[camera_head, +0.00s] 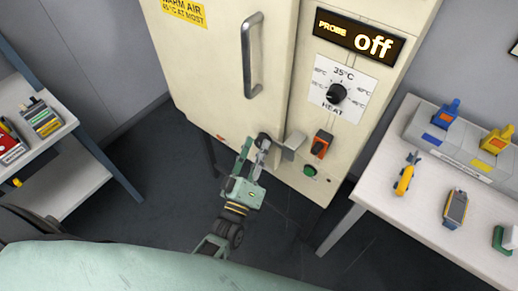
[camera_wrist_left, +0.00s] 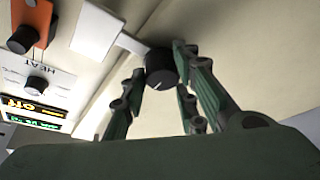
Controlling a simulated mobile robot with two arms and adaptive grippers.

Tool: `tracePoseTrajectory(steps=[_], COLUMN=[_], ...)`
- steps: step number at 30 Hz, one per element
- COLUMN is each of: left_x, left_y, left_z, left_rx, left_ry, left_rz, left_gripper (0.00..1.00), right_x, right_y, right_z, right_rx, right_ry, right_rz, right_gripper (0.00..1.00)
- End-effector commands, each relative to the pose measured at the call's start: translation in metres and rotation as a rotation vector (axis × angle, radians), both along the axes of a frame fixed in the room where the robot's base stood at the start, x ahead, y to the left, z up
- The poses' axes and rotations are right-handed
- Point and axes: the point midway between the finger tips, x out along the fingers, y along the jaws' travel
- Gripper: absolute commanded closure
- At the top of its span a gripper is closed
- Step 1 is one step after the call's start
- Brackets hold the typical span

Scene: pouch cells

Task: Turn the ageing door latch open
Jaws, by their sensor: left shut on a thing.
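The ageing door (camera_head: 215,65) is a cream cabinet door with a metal handle (camera_head: 247,55), and it looks closed. Its latch (camera_head: 263,138) is a round black knob low near the door's right edge. In the left wrist view the latch knob (camera_wrist_left: 160,69) has a white line on its face, and a pale bar runs from it to a light block (camera_wrist_left: 95,28). My left gripper (camera_head: 258,146) is shut on the knob, with fingers on both sides of it in the left wrist view (camera_wrist_left: 160,80). My right gripper is not in view.
Right of the door are a lit "PROBE off" display (camera_head: 358,38), a heat dial (camera_head: 336,94), an orange-and-black switch (camera_head: 321,144) and a green button (camera_head: 310,171). A white table (camera_head: 450,245) with tools stands right, shelves (camera_head: 65,190) left. The floor before the door is clear.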

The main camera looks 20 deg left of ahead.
Motion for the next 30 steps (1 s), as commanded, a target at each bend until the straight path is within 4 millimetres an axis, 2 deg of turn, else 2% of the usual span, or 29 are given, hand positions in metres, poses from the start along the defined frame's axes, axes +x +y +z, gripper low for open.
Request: tracePoseTrajectory(steps=[1, 11, 30], left_x=[0.001, 0.001, 0.001], left_y=[-0.002, -0.002, 0.0], left_z=[0.005, 0.003, -0.001], left_rx=[0.005, 0.147, 0.707], left_ry=[-0.016, -0.073, -0.278], left_rz=[-0.004, -0.005, -0.007], left_gripper=[1.0, 1.0, 1.0], right_x=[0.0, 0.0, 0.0], right_y=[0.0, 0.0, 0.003], right_z=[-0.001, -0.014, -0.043], right_rx=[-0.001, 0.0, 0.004], right_ry=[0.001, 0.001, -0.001], right_rz=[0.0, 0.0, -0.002], right_gripper=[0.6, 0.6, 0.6])
